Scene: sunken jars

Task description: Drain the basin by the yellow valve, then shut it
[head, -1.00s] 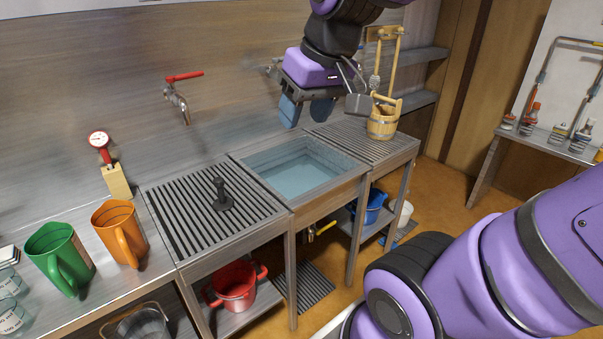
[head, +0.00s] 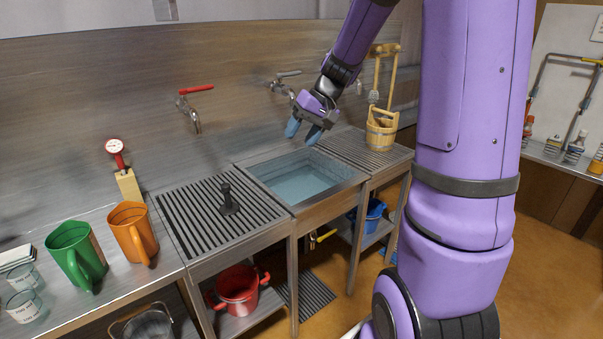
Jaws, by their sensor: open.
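The basin (head: 352,181) is sunk in the counter between two slatted drainboards, with clear bluish water in it. The yellow valve (head: 326,236) sits low under the basin, near the front legs; its handle shows as a short yellow lever. My gripper (head: 303,133) is above the back part of the basin, fingers pointing down. It is open and empty, well above and behind the valve. My arm reaches over from the right.
A red-handled tap (head: 190,108) and a grey-handled tap (head: 285,84) are on the back wall. A red pot (head: 238,290) and a blue bucket (head: 374,217) stand on lower shelves. A black plunger-like tool (head: 228,200) stands on the left drainboard. A wooden bucket (head: 381,132) is on the right one.

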